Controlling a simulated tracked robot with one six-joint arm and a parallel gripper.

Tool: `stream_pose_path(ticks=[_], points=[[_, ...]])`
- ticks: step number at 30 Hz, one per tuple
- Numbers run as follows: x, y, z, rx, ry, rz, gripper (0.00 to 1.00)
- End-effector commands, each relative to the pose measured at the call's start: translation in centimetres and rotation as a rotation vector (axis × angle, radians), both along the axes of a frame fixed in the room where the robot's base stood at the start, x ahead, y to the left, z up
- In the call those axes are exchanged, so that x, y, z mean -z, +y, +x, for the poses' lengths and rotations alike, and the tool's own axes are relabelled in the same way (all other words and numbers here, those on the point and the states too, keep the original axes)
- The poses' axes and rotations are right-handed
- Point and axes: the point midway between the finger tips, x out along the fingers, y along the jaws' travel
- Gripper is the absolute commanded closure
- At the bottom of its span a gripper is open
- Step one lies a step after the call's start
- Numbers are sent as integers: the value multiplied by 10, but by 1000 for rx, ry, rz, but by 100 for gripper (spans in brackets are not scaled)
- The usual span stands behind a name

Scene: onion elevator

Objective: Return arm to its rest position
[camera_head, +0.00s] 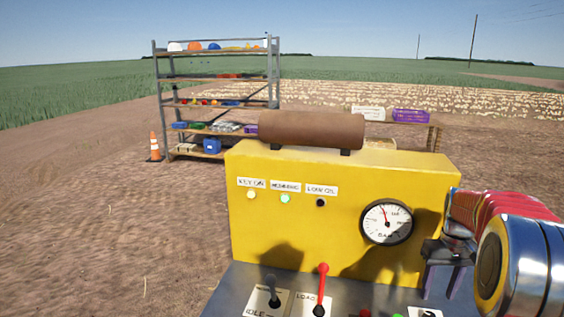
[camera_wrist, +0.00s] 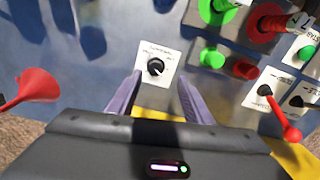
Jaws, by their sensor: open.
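My gripper (camera_head: 442,284) is at the right of the head view, in front of the yellow control panel (camera_head: 330,215), with its purple fingers pointing down. It also shows in the wrist view (camera_wrist: 159,84), where the fingers are apart with nothing between them. A black rotary knob (camera_wrist: 155,67) on a white label lies just beyond the fingertips, close to them. I cannot tell the exact gap. My arm is bent at the right side and hides the right end of the panel.
The grey console holds a red-knobbed lever (camera_head: 322,290), a black-knobbed lever (camera_head: 273,296), and green (camera_wrist: 210,57) and red (camera_wrist: 245,69) buttons. A gauge (camera_head: 387,222) and lit lamps are on the panel. Shelves (camera_head: 215,100) and a traffic cone (camera_head: 154,147) stand behind on open soil.

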Motion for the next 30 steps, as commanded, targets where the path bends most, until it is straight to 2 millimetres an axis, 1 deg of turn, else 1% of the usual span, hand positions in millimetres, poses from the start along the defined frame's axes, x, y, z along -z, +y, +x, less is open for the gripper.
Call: stream_pose_path(ticks=[1,6,12,21,30], points=[[-1,6,-7,16,-3,-1,54],[-6,28,-27,59,-16,-8,54],[-20,62,-53,90,-51,-20,54],[-40,113,-96,108,-115,-34,54],[-54,158,-140,99,-186,-42,54]])
